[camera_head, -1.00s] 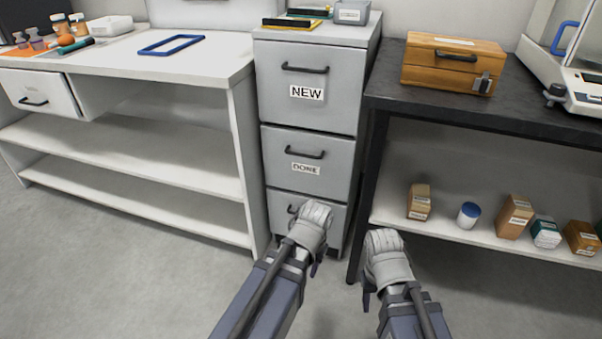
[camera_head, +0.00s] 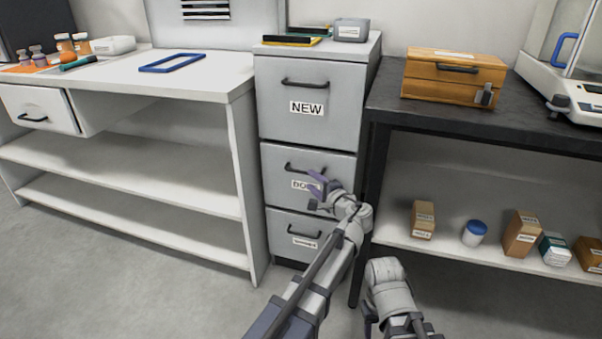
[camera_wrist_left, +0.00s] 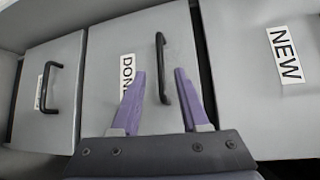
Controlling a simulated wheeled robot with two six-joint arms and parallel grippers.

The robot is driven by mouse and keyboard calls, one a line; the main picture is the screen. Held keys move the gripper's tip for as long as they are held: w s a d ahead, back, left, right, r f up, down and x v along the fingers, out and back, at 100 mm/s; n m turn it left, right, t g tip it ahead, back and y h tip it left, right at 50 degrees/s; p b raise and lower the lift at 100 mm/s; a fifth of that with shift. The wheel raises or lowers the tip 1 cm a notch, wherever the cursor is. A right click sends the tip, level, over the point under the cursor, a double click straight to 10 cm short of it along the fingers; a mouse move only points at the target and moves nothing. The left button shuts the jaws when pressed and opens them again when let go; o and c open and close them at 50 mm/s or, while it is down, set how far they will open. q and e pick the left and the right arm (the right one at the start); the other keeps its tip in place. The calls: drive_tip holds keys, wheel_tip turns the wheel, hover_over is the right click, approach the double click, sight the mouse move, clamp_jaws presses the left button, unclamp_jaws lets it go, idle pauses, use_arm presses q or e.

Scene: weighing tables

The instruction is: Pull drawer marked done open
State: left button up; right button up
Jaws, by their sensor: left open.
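The grey cabinet's middle drawer, marked DONE (camera_head: 275,172), is closed, and my left arm covers part of its label. Its dark bar handle (camera_wrist_left: 161,62) shows in the left wrist view. My left gripper (camera_head: 318,188) is open in front of that drawer. In the left wrist view the handle lies between the two purple fingers (camera_wrist_left: 159,72), nearer the right one. I cannot tell whether the fingertips reach past the bar. My right arm is low at the right of the cabinet; its fingers are mostly hidden.
The drawer marked NEW (camera_head: 308,125) is above and closed; a third labelled drawer (camera_head: 283,240) is below. A white table (camera_head: 160,100) stands left, and a dark table (camera_head: 400,110) with a wooden box (camera_head: 452,80) stands right, close to the cabinet. Floor in front is clear.

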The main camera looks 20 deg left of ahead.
sight(301, 172)
use_arm(q)
drive_tip(key=shift+b+x, duration=0.6)
drive_tip(key=shift+x, duration=3.35)
drive_tip(key=shift+r, duration=0.1)
clamp_jaws()
